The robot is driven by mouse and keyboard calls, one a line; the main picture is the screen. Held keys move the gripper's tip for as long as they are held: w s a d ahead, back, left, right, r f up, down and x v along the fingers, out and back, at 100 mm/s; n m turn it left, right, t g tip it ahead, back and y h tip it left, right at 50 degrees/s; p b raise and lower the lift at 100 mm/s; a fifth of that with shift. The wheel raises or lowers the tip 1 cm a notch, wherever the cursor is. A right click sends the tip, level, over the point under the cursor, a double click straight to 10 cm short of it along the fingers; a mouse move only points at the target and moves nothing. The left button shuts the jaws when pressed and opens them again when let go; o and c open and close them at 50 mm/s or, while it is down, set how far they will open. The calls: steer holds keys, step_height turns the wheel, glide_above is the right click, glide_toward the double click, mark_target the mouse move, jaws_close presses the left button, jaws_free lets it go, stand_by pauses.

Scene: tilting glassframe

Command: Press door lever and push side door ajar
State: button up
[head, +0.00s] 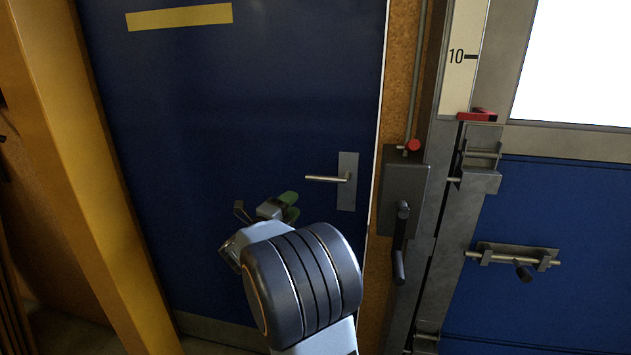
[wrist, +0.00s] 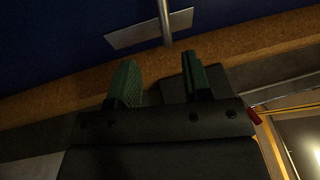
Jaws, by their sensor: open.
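The side door (head: 240,90) is a dark blue panel and looks closed in its frame. Its metal lever (head: 326,179) sticks out to the left, about level, from a grey plate (head: 347,192) near the door's right edge. My gripper (head: 290,206), with green fingertips, is left of and a little below the lever in the head view, apart from it. In the wrist view the two green fingers (wrist: 158,84) are spread with nothing between them. The plate (wrist: 135,35) and lever (wrist: 164,14) show beyond the fingertips, the lever running out of the top edge.
Right of the door, a grey box (head: 390,165) with a dark handle (head: 400,265) is mounted beside a metal post. A blue panel with a bolt latch (head: 515,256) is farther right. A yellow post (head: 85,150) borders the left. Cork-like trim (wrist: 60,95) edges the door.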

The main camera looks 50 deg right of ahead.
mark_target(319, 180)
steer(key=x, duration=0.4)
steer(key=p+x, duration=0.1)
steer(key=x, duration=0.4)
steer(key=p+x, duration=0.1)
steer(key=x, duration=0.4)
steer(key=shift+s+r, duration=0.35)
steer(key=shift+c, duration=0.4)
jaws_close()
